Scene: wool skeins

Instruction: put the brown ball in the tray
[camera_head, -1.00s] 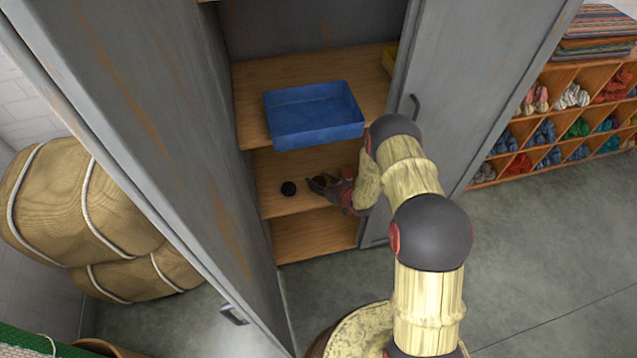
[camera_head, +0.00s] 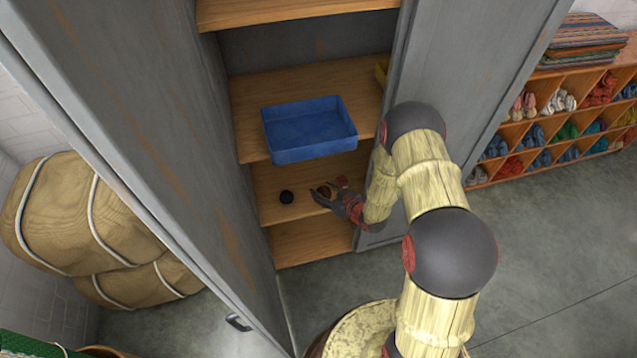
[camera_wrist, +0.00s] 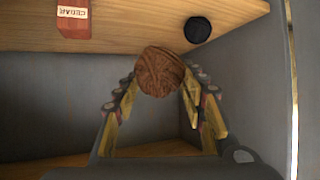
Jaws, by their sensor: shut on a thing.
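The brown ball (camera_wrist: 159,71) is a round, grooved ball held between the fingers of my gripper (camera_wrist: 160,88) in the wrist view. In the head view my gripper (camera_head: 328,192) is shut on the brown ball (camera_head: 324,191), in front of the cabinet's middle shelf, to the right of a black ball. The blue tray (camera_head: 308,150) stands on the shelf above and its inside looks empty. The tray does not show in the wrist view.
A black ball (camera_head: 286,197) lies on the middle shelf (camera_head: 268,180); it also shows in the wrist view (camera_wrist: 197,30). A red block labelled "CEDAR" (camera_wrist: 74,19) is on that shelf. Open grey cabinet doors (camera_head: 130,120) stand on both sides.

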